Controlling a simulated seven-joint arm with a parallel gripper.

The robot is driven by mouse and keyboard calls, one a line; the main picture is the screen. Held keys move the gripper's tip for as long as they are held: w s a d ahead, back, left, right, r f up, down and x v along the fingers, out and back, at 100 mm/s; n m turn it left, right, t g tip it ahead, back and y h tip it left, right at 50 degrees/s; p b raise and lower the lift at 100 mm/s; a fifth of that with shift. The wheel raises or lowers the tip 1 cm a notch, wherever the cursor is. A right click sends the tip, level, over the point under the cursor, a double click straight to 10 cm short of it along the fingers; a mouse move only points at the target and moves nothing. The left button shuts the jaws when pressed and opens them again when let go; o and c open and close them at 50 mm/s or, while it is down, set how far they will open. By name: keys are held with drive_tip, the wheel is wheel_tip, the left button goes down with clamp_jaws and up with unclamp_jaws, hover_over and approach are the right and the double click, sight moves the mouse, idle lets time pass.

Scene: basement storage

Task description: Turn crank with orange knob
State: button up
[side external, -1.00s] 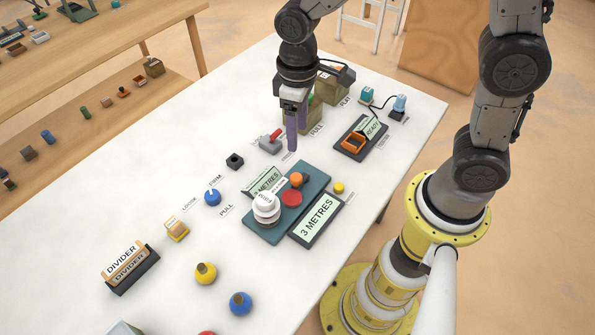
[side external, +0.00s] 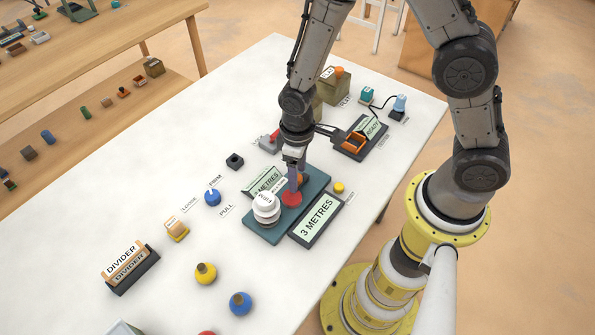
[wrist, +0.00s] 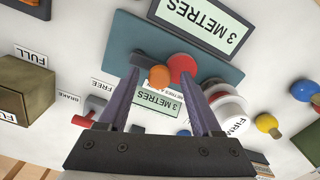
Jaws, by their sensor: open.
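The orange knob (side external: 301,178) stands beside a red disc (side external: 291,199) on a teal base plate (side external: 316,185). The wrist view shows the orange knob (wrist: 159,77) overlapping the edge of the red disc (wrist: 182,68). My gripper (side external: 294,190) is over the plate, pointing down, and partly hides the knob in the side view. In the wrist view my gripper (wrist: 162,77) is open, and the knob appears between its two fingertips. I cannot tell whether the fingers touch it or how high they are above it.
A white stacked knob (side external: 266,209) stands on the plate close to the fingers. A "3 METRES" display (side external: 317,219) lies in front. A red-handled lever (side external: 271,141) and a box with an orange top (side external: 333,85) are behind.

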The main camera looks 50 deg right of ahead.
drive_tip(key=shift+f, duration=0.1)
clamp_jaws()
idle(0.3)
drive_tip(key=shift+w, duration=0.1)
drive_tip(key=m, duration=0.2)
drive_tip(key=w+m, duration=0.1)
drive_tip(key=m, duration=0.1)
drive_tip(key=shift+w, duration=0.1)
unclamp_jaws()
idle(0.4)
wheel_tip(320, 180, up, 14)
idle(0.4)
